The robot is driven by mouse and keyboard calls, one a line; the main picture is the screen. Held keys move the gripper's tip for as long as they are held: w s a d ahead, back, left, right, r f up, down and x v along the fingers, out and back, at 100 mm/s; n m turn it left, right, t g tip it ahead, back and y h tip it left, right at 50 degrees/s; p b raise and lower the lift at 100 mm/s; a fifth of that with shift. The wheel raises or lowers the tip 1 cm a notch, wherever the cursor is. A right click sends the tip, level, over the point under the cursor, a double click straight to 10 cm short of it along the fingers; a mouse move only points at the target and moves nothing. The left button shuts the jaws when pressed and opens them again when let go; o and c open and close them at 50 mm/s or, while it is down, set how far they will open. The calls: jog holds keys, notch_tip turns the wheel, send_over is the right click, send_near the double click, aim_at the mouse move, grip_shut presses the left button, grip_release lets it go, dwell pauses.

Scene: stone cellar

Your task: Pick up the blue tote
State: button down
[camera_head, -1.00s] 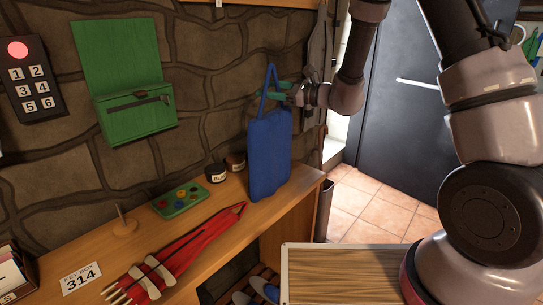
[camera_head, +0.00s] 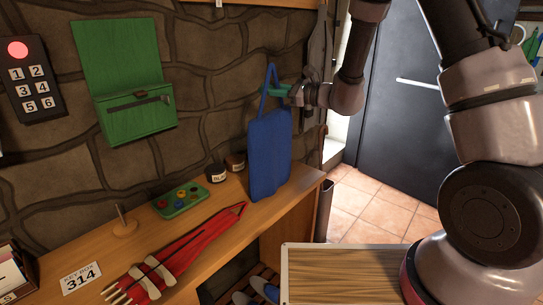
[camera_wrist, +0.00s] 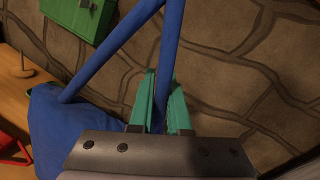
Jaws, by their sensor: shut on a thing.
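The blue tote (camera_head: 268,155) is upright at the right end of the wooden counter, in front of the stone wall. Its long strap handles rise to a peak above the bag. My gripper (camera_head: 276,89) is at the handle, with its green fingers shut on one strap. In the wrist view the green fingertips of my gripper (camera_wrist: 162,98) lie either side of a blue strap, and the bag of the blue tote (camera_wrist: 55,125) is at the lower left. I cannot tell whether the tote's bottom touches the counter.
A green box (camera_head: 134,115) hangs on the wall. Tiled floor (camera_head: 370,205) lies right of the counter.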

jog(key=shift+r, duration=0.1)
dwell(0.7)
notch_tip(320, 180, up, 10)
dwell(0.4)
dwell(0.6)
